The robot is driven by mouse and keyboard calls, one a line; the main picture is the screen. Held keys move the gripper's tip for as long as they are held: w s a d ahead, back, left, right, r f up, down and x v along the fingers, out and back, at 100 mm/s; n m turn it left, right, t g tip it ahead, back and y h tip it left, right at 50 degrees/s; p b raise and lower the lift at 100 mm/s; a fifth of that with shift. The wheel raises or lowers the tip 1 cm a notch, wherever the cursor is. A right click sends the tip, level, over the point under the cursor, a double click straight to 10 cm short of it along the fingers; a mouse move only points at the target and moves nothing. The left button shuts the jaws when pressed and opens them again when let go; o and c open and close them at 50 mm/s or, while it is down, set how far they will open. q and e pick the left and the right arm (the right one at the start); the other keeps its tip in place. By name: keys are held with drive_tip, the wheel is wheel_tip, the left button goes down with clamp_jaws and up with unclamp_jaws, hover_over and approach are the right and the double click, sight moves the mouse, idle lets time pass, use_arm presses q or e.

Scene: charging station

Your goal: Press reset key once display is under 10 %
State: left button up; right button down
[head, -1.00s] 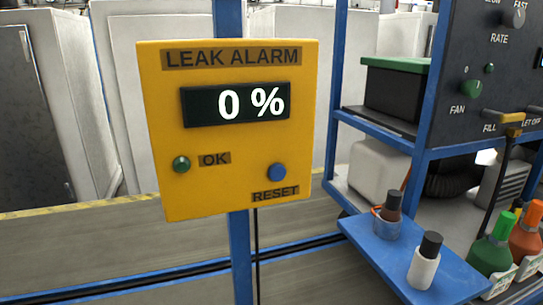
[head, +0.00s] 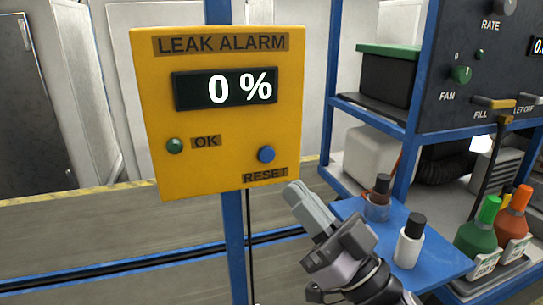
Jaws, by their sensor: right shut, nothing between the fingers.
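The yellow leak alarm box (head: 222,130) is mounted on a blue post and faces me. Its dark display (head: 224,88) reads 0 %. The blue reset key (head: 266,154) is at the lower right of the box, above the RESET label. The green OK lamp (head: 175,146) is at the lower left. My right gripper (head: 292,190) is shut and empty. Its fingertips point up and left, below and to the right of the reset key in the picture, and do not cover it. My left gripper is not in view.
Green (head: 480,228) and orange (head: 511,218) bottles stand further right. The space in front of the box is clear.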

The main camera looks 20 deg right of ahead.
sight(280, 171)
drive_tip(key=shift+r, duration=0.1)
idle(0.3)
drive_tip(key=shift+w+a+b, duration=0.2)
drive_tip(key=shift+w+b, duration=0.15)
drive_tip(key=shift+w, duration=4.05)
drive_tip(key=shift+w, duration=0.2)
drive_tip(key=shift+w, duration=0.2)
drive_tip(key=shift+w, duration=0.45)
drive_tip(key=shift+s, duration=0.1)
drive_tip(key=shift+s+p, duration=0.4)
drive_tip(key=shift+s, duration=0.35)
